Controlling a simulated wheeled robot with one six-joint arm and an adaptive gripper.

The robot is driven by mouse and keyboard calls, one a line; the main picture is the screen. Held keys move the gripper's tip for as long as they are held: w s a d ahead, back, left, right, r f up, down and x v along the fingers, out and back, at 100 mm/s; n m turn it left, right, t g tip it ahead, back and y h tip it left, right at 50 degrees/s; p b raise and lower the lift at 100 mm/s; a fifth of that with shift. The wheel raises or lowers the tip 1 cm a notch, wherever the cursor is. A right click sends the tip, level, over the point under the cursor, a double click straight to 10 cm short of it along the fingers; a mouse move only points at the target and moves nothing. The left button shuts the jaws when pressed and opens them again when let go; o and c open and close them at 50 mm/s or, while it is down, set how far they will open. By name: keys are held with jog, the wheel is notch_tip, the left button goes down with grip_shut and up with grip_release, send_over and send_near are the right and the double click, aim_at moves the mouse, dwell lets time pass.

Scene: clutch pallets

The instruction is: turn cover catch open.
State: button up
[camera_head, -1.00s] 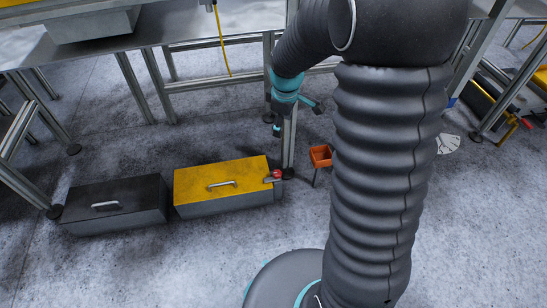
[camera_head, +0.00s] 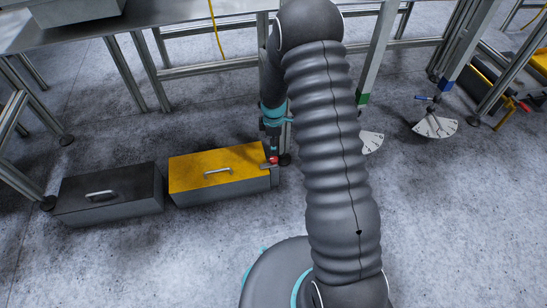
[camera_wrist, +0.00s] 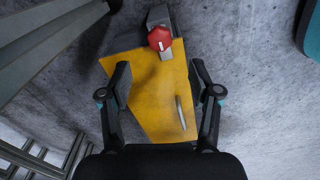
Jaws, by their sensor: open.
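The yellow cover (camera_head: 215,172) tops a grey box on the floor and has a silver handle (camera_head: 218,172). The catch, a red knob (camera_head: 273,160) on a grey bracket, sits at the box's right end. In the wrist view the red knob (camera_wrist: 160,38) has a white mark and lies ahead of the fingers, over the edge of the yellow cover (camera_wrist: 150,80). My gripper (camera_wrist: 160,85) is open and empty, its two fingers spread above the cover. In the head view my gripper (camera_head: 271,145) hangs just above the knob; my arm hides part of it.
A black-lidded box (camera_head: 108,190) stands left of the yellow one. A table (camera_head: 150,15) with metal legs stands behind, one leg close to the gripper. White dial plates (camera_head: 435,127) are at the right. Floor in front is clear.

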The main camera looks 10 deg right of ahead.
aim_at(274, 158)
notch_tip(274, 158, down, 8)
jog(key=shift+f+b, duration=0.15)
jog(key=shift+b, duration=0.15)
jog(key=shift+c, duration=0.2)
jog(key=c, duration=1.1)
